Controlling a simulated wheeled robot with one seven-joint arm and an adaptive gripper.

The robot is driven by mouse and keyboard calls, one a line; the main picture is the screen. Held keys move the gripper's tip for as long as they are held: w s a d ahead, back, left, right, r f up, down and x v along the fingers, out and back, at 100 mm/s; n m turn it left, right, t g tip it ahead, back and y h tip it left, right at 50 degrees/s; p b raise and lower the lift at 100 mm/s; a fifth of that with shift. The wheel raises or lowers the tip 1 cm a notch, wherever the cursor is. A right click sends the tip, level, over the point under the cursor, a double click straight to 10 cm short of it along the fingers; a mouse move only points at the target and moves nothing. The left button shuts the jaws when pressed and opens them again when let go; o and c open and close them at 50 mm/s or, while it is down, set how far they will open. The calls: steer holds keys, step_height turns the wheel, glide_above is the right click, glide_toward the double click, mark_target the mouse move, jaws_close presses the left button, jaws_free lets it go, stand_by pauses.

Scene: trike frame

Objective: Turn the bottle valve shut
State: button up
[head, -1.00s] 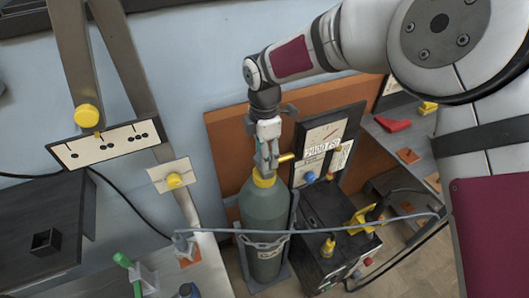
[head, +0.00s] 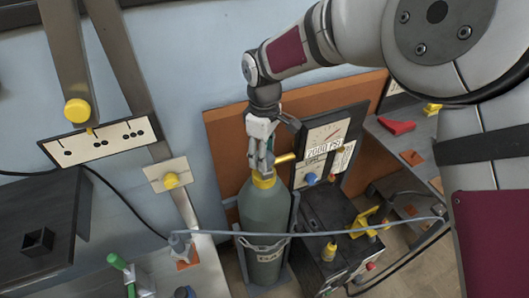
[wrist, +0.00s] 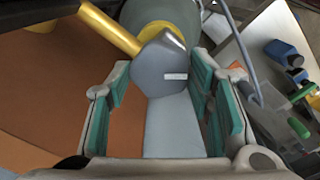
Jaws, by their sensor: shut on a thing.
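The grey-green gas bottle (head: 264,218) stands upright in the head view, with a yellow collar at its neck. The bottle valve is on top; in the wrist view its grey head (wrist: 160,68) has a white mark, and a yellow bar (wrist: 110,28) sticks out to the upper left. My gripper (head: 262,172) reaches down from above onto the valve. In the wrist view its teal-padded fingers (wrist: 160,85) lie on both sides of the grey head, shut on it. The exact contact is partly hidden in the head view.
A grey hose (head: 330,233) crosses in front of the bottle. An orange board (head: 228,135) is behind. A cluttered bench is at lower left.

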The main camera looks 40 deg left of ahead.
steer(key=m, duration=0.6)
steer(key=shift+m+p, duration=0.3)
steer(key=shift+p, duration=0.1)
steer(key=m+p, duration=0.1)
steer(key=m, duration=0.5)
steer(key=shift+p, duration=0.4)
steer(key=m+p, duration=0.1)
steer(key=m, duration=0.3)
steer(key=shift+s, duration=0.1)
steer(key=m+p, duration=0.1)
steer(key=m, duration=0.2)
steer(key=shift+r+m+p, duration=0.1)
steer(key=shift+m+p, duration=0.2)
steer(key=shift+p, duration=0.05)
steer(key=m+p, duration=0.2)
steer(key=m, duration=0.3)
steer(key=shift+m, duration=0.4)
steer(key=o, duration=1.2)
steer(key=shift+c, duration=0.2)
